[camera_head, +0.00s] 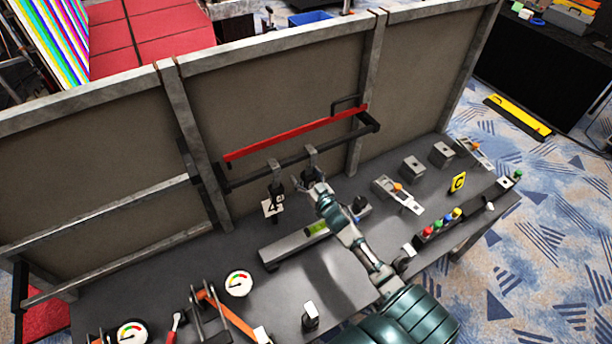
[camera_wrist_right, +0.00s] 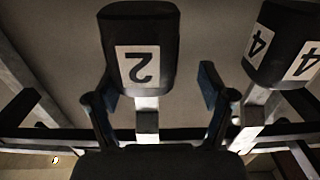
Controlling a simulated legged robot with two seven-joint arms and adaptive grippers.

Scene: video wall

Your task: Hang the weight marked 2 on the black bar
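The weight marked 2 (camera_wrist_right: 140,35) is a black block with a white label and a pale metal hook; it appears upside down in the right wrist view. In the head view (camera_head: 309,175) it is mostly hidden by my right gripper (camera_head: 313,188). Its hook is over the black bar (camera_head: 345,138), and the weight appears to hang there. The bar also crosses the right wrist view (camera_wrist_right: 70,134). My right gripper's fingers (camera_wrist_right: 158,96) are spread on both sides of the hook, with gaps visible. My left gripper is out of view.
A weight marked 4 (camera_head: 276,190) hangs on the same bar, close to the left. A red bar (camera_head: 295,135) runs just above. The grey bench (camera_head: 350,285) holds a level (camera_head: 295,243), gauges (camera_head: 239,284), blocks and colored buttons.

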